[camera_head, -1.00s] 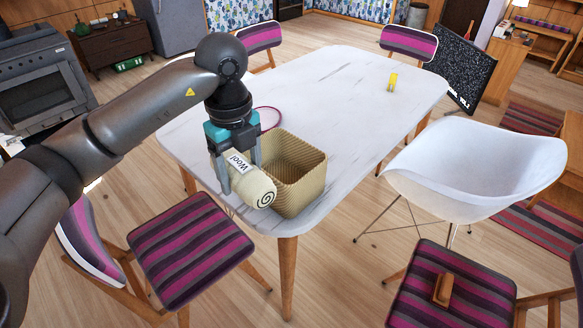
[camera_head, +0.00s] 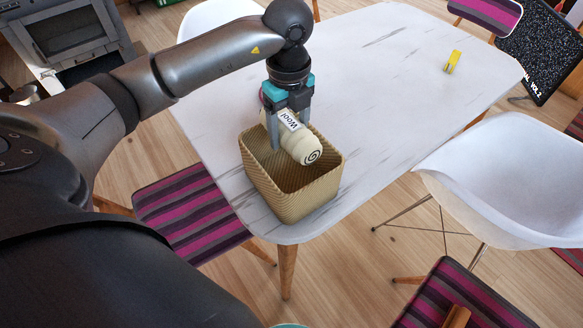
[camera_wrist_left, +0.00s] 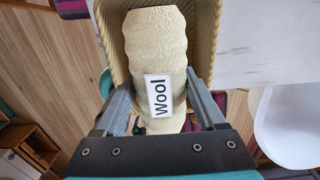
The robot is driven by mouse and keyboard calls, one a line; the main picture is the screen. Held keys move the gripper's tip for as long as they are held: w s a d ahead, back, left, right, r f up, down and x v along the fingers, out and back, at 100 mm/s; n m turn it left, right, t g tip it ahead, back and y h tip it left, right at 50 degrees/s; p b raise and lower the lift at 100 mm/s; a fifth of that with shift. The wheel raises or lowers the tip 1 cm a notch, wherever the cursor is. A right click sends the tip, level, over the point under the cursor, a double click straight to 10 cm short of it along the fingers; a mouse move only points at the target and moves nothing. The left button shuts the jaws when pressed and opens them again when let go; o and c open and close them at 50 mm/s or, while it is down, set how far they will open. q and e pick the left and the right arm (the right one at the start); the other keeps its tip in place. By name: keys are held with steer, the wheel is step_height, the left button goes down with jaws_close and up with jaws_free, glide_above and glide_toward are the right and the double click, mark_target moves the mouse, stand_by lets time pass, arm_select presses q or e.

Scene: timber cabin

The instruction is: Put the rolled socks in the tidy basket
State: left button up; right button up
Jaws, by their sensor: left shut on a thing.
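The rolled socks (camera_head: 300,147) are a cream roll with a "Wool" label and a dark spiral on the end. My left gripper (camera_head: 290,140) is shut on them and holds them over the opening of the tidy basket (camera_head: 296,205). The basket is tan, woven and open-topped, standing near the table's front corner. In the left wrist view the socks (camera_wrist_left: 156,50) lie between the two fingers (camera_wrist_left: 160,108), with the basket's rim (camera_wrist_left: 205,45) around and below them. The basket's floor is partly hidden by the socks. My right gripper is not in view.
The basket stands on a white marbled table (camera_head: 400,100). A small yellow object (camera_head: 453,62) lies at its far right. A white shell chair (camera_head: 515,185) stands to the right, and striped chairs (camera_head: 190,205) surround the table.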

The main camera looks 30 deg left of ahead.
arm_select(q)
steer(key=b, duration=0.2)
glide_above(290, 179)
step_height(290, 179, down, 8)
steer(key=shift+s+f, duration=0.1)
steer(key=shift+f, duration=1)
step_height(290, 179, down, 4)
steer(key=shift+r+b, duration=0.25)
steer(key=shift+b, duration=0.1)
steer(key=shift+f, duration=0.1)
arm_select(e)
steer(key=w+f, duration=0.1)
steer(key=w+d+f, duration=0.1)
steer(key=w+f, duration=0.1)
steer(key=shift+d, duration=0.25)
arm_select(q)
steer(key=o, duration=1)
steer(key=shift+f, duration=0.1)
steer(key=o, duration=0.4)
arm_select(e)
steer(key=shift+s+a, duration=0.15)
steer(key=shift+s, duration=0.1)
